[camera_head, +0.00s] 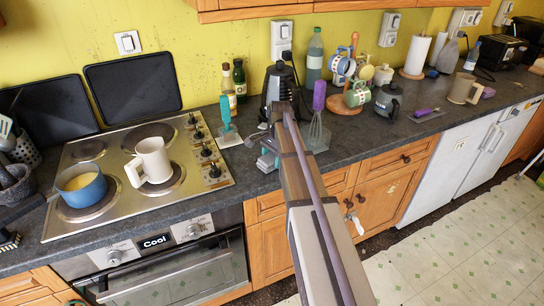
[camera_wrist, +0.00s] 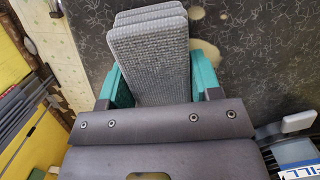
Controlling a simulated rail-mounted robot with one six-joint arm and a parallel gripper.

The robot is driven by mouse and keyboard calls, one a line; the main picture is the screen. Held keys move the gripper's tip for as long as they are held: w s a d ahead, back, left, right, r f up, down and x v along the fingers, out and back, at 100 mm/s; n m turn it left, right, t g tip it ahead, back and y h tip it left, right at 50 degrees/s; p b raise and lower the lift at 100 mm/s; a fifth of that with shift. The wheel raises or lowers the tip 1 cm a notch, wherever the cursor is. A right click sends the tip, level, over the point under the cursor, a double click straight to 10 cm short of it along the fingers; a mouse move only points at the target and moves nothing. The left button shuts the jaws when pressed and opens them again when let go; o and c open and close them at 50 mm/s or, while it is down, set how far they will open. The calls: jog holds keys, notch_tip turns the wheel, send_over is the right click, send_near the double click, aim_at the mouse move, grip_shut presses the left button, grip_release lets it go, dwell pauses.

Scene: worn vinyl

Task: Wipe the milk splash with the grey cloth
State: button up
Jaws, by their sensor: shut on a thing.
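The grey cloth (camera_wrist: 148,50) is a folded, ribbed pad. My gripper (camera_wrist: 158,80) is shut on it, with a teal finger on either side. The milk splash shows in the wrist view as a pale cream patch (camera_wrist: 207,52) on the dark counter, just right of the cloth and partly hidden by it and the right finger. A smaller cream spot (camera_wrist: 197,13) lies above it. In the head view my gripper (camera_head: 266,152) is low over the counter near its front edge. The splash cannot be made out there.
The hob (camera_head: 215,190) on the left carries a white mug (camera_head: 150,160) and a blue pan (camera_head: 82,187). A black kettle-like appliance (camera_head: 280,85) stands behind my gripper. A whisk with a purple handle (camera_head: 319,97) stands close on the right.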

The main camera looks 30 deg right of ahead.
jog(key=shift+w, duration=0.15)
jog(key=shift+w+d, duration=0.15)
jog(key=shift+w, duration=3.5)
notch_tip(320, 180, up, 7)
jog(key=p, duration=0.7)
